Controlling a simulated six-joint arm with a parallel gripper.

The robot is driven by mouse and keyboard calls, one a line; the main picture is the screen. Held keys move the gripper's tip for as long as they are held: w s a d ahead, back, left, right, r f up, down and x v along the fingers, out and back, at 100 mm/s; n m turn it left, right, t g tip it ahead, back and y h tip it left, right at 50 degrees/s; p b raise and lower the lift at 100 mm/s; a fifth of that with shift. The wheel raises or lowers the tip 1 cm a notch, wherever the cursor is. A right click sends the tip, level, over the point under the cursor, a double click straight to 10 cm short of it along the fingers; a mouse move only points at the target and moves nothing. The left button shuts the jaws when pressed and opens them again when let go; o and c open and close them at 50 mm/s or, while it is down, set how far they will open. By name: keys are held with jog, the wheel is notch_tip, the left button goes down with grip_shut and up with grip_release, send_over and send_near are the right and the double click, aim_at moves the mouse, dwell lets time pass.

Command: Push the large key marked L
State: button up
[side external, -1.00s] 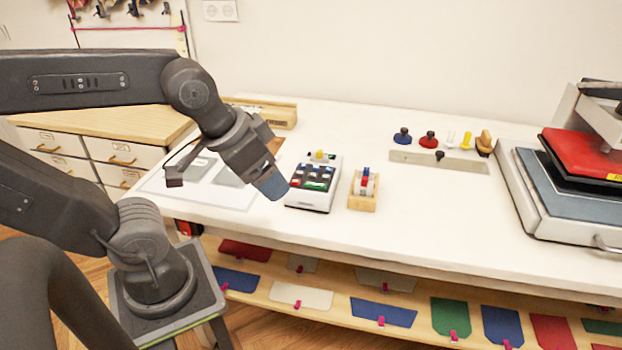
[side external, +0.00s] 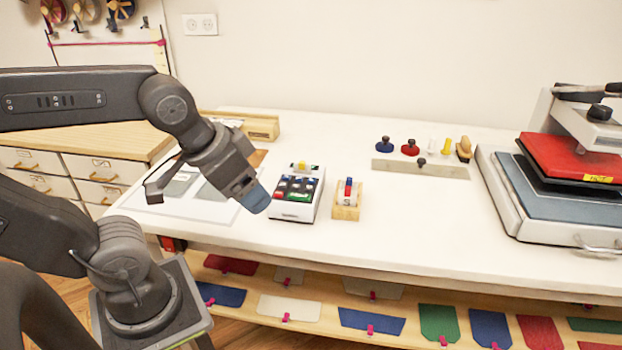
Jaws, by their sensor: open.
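A white keypad box (side external: 300,209) stands on the white table, with dark, red and green keys (side external: 298,187) on its sloped top and a yellow knob (side external: 302,165) at its back. The key markings are too small to read, so I cannot tell which key is the L. My gripper (side external: 255,197) has blue fingertips and points down and to the right. It appears just left of the keypad's near left edge, with nothing seen in it. The gap between the fingers is not clear from this side, and I cannot tell its height over the keys.
A small wooden stand (side external: 346,207) with a red and blue piece sits right of the keypad. Behind are a grey strip (side external: 420,168) and several coloured knobs. A heat press (side external: 560,195) fills the right end. Flat sheets (side external: 190,200) lie left. The table's middle is clear.

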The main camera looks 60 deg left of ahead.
grip_shut()
dwell(0.5)
dwell(1.0)
